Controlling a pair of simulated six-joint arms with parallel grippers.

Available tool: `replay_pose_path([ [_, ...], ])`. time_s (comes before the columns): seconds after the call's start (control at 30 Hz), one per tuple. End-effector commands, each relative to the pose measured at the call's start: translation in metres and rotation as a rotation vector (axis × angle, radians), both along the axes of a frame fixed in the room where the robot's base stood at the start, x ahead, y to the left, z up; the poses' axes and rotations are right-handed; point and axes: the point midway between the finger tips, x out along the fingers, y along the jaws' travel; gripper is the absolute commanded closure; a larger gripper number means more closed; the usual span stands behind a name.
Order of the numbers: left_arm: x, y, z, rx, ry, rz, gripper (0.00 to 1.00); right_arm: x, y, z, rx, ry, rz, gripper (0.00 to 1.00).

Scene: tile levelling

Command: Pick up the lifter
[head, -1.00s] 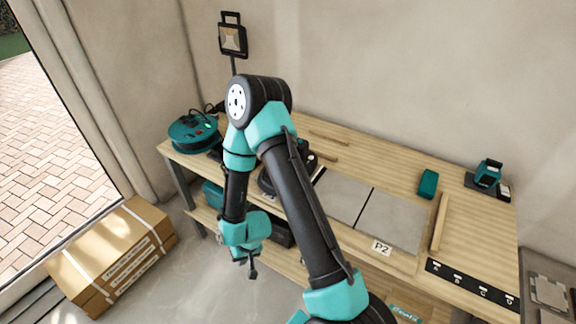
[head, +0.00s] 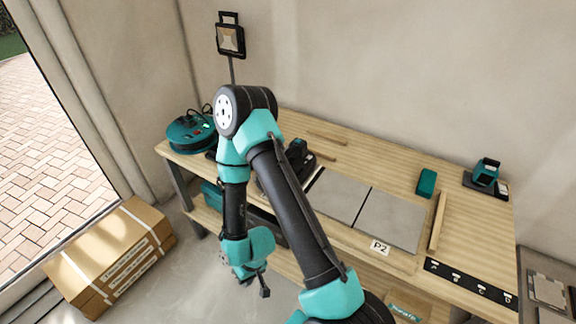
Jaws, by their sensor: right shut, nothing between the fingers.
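A teal, handled device (head: 486,172) stands on a dark base at the right end of the workbench; it may be the lifter, but I cannot tell for sure. A black and teal tool (head: 297,150) sits on the bench behind my right arm, partly hidden by it. My right gripper (head: 263,291) is shut and empty. It hangs in front of the bench, below the top's front edge, apart from both tools. My left gripper is out of view.
Two grey tiles (head: 390,217) lie on the workbench (head: 466,225) by a P2 label (head: 380,248). A teal block (head: 427,183), wooden strip (head: 437,220) and lettered black strip (head: 470,282) are nearby. A cable reel (head: 190,132) stands left; a cardboard box (head: 110,258) is on the floor.

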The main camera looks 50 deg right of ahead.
Motion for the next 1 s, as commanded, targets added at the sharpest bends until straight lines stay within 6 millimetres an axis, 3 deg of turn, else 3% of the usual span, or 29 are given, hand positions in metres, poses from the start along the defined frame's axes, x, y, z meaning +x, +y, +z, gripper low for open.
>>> replay_pose_path([
  [0.5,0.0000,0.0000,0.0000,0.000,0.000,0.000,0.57,0.0002,-0.0001,0.0001,0.000,0.000,0.000,0.99],
  [1.0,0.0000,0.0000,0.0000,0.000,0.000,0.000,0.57,0.0002,-0.0001,0.0001,0.000,0.000,0.000,0.51],
])
